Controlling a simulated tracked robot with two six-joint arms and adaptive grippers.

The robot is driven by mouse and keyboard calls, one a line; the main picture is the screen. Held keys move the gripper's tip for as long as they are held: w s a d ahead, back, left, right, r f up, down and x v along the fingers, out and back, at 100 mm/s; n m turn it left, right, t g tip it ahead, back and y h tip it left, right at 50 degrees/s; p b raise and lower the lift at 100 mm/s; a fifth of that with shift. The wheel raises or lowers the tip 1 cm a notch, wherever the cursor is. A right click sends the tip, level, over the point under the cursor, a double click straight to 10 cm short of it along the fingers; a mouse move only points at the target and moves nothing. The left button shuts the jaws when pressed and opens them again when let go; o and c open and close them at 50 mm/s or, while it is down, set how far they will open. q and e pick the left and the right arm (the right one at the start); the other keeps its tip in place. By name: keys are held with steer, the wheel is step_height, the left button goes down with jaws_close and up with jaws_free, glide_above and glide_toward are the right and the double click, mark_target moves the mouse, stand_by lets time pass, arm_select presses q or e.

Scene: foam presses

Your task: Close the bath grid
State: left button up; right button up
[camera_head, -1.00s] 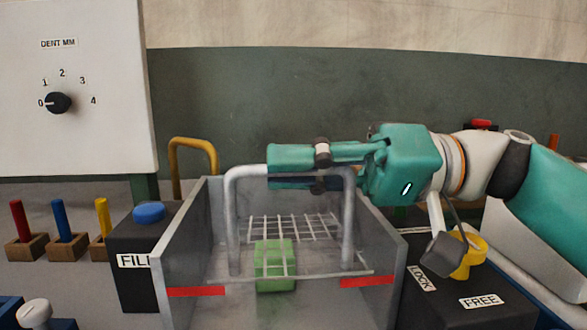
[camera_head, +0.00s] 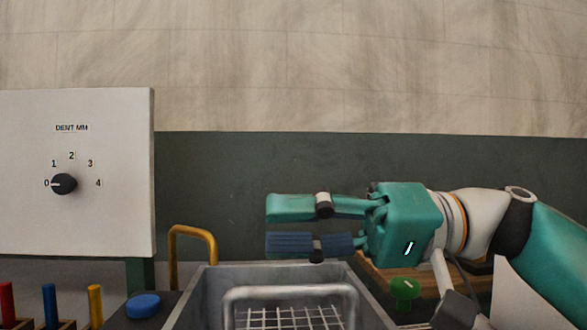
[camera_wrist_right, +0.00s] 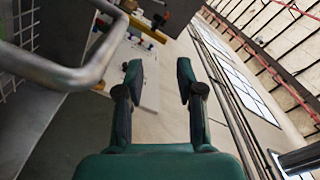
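The bath (camera_head: 190,295) is a grey open tank at the bottom middle of the head view, cut off by the lower edge. Its white wire grid (camera_head: 290,318) lies inside, with only the rear part in view. The grid's grey bar handle (camera_head: 290,291) crosses near the back of the bath. My right gripper (camera_head: 270,226) is open and empty, above the handle and apart from it. In the right wrist view its fingers (camera_wrist_right: 159,80) are spread, with the grey bar (camera_wrist_right: 60,75) off to the left. My left gripper is not in view.
A white panel with a dent dial (camera_head: 64,184) stands at the left. A yellow hoop (camera_head: 193,233), a blue button (camera_head: 143,305) and coloured pegs (camera_head: 95,303) are left of the bath. A green knob (camera_head: 404,288) is to its right, below my arm.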

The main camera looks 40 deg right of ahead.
step_height(320, 180, up, 6)
stand_by(0.5)
stand_by(0.5)
